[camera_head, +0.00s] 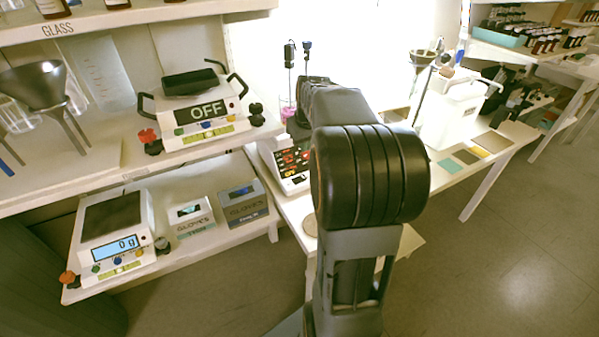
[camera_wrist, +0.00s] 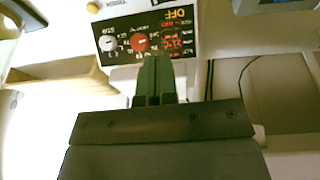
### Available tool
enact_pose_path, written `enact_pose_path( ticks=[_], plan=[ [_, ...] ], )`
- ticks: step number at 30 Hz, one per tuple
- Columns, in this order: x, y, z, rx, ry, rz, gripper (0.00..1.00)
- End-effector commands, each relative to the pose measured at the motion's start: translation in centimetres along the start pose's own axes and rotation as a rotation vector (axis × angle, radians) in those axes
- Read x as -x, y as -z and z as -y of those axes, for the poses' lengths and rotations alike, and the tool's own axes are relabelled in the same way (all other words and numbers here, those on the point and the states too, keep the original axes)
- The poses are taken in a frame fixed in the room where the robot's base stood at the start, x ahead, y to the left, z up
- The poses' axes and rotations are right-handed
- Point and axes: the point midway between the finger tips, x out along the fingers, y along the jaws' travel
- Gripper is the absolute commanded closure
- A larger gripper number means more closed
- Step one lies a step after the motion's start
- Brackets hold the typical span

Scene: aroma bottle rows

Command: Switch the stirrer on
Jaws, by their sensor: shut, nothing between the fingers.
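The stirrer (camera_head: 290,162) stands on the bench behind my arm, a white box with a black front panel and red digits. My arm hides part of it. A vessel with pink liquid (camera_head: 287,110) shows just behind it. In the wrist view, the panel (camera_wrist: 150,36) appears upside down, with a white knob (camera_wrist: 107,43), a red knob (camera_wrist: 140,41), red digits and a yellow "OFF" label. My gripper (camera_wrist: 154,62) is shut and empty, its tips close below the red knob in the picture. I cannot tell whether they touch the panel.
A balance reading OFF (camera_head: 203,112) stands on the left shelf, and another reading 0 g (camera_head: 117,243) stands below, beside two glove boxes (camera_head: 193,213). A white container (camera_head: 447,110) stands right of my arm. In the wrist view, a wooden tray (camera_wrist: 62,76) lies left of the stirrer.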

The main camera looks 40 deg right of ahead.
Motion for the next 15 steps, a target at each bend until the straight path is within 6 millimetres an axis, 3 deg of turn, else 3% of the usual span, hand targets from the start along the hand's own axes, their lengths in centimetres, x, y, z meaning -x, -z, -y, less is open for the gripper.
enact_pose_path(
  ticks=[8,15],
  plan=[
    [-0.4,-0.1,-0.2,-0.005,-0.001,0.001,1.00],
    [-3.7,-0.2,0.0,-0.002,0.001,0.005,1.00]
  ],
)
